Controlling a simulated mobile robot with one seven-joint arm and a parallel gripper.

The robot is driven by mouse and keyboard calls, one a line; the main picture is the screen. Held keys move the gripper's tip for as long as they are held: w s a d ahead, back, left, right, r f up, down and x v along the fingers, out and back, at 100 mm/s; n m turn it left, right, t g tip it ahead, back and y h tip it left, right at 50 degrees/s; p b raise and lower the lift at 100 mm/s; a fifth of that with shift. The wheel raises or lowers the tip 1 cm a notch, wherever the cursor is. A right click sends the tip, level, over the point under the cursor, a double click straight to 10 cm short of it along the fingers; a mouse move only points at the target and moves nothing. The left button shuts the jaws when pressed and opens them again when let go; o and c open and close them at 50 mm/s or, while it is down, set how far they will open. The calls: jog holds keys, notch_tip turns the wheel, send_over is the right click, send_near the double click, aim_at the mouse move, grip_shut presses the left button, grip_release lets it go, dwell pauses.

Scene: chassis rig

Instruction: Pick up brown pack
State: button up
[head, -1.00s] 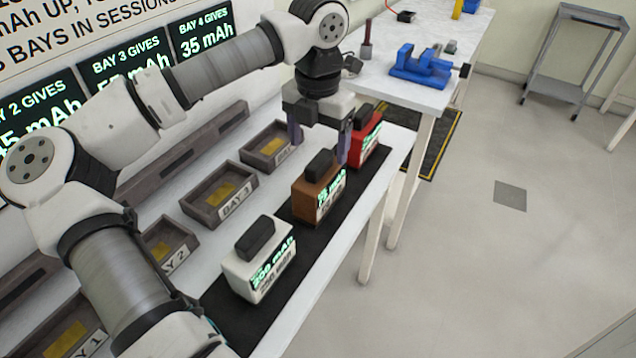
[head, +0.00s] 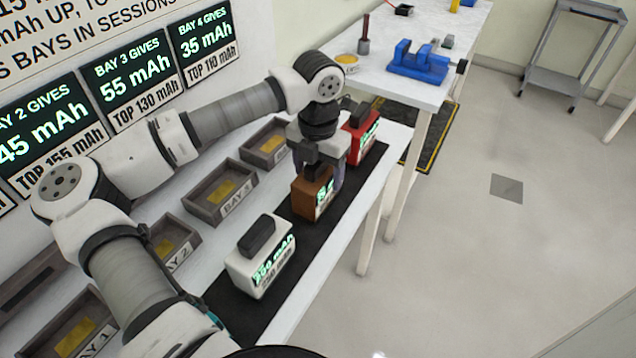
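The brown pack (head: 307,203) stands upright on the black mat, between the white and red packs in the head view. Its front face carries a glowing green readout, partly covered by a finger. My gripper (head: 318,174) points down at the pack, with its two fingers spread apart over the top of it, one towards the left and one towards the right. The pack's dark top handle is hidden behind the gripper. The fingers look open, and I cannot tell whether they touch the pack.
A white pack (head: 259,262) stands nearer on the black mat (head: 236,303); a red pack (head: 358,146) stands just beyond my gripper. Open bay trays, including bay 3 (head: 237,211), line the bench's left side. A blue vise (head: 418,64) sits on the far table.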

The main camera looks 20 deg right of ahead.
jog(key=c, duration=1.2)
jog(key=shift+r, duration=0.1)
